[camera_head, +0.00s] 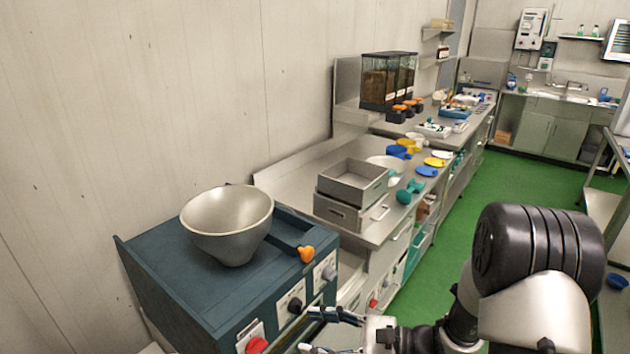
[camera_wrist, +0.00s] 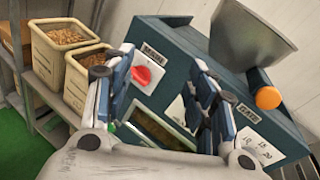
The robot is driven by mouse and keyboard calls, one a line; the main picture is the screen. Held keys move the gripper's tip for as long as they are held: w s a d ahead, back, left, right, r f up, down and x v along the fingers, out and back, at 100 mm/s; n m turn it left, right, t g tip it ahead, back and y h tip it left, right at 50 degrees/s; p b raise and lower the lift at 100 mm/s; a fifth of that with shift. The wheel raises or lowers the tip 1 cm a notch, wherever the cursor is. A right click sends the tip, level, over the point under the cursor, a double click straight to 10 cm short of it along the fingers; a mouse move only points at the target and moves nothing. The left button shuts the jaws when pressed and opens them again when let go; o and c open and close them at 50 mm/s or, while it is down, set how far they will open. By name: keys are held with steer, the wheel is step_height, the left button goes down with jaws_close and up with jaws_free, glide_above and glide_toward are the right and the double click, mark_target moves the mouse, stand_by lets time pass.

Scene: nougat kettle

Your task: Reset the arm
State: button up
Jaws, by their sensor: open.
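My gripper (camera_head: 325,332) is at the bottom middle of the head view, in front of the dark blue kettle machine (camera_head: 160,290). In the wrist view my gripper (camera_wrist: 165,95) shows two blue and grey fingers spread apart with nothing between them. Behind the fingers is the machine's front, with a red knob (camera_wrist: 142,76) and an orange-tipped handle (camera_wrist: 267,97). A pale metal bowl (camera_head: 228,222) sits on top of the machine. The arm reaches in from the lower right of the head view.
Grey trays (camera_head: 352,187) stand on a steel counter right of the machine, with coloured scoops and dishes beyond. The wrist view shows bins (camera_wrist: 68,50) of brown pieces on a shelf at left. Green floor (camera_head: 440,265) lies open right of the counter.

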steer(key=s+r+n+g+h, duration=0.3)
steer(key=s+r+n, duration=0.15)
steer(key=s, duration=0.25)
steer(key=s+r+n+g+h, duration=0.35)
steer(key=s+n, duration=0.25)
steer(key=s, duration=0.2)
steer(key=s+d+r+n+t+h, duration=0.2)
steer(key=d+n+t+h, duration=0.1)
steer(key=d+h, duration=0.2)
steer(key=s+d+r+n+t+h, duration=0.2)
steer(key=s+d+n+t+h, duration=0.1)
steer(key=d, duration=0.5)
steer(key=shift+s+r+n+t+h, duration=0.3)
steer(key=shift+n+t+h, duration=0.35)
steer(key=shift+n+h, duration=0.15)
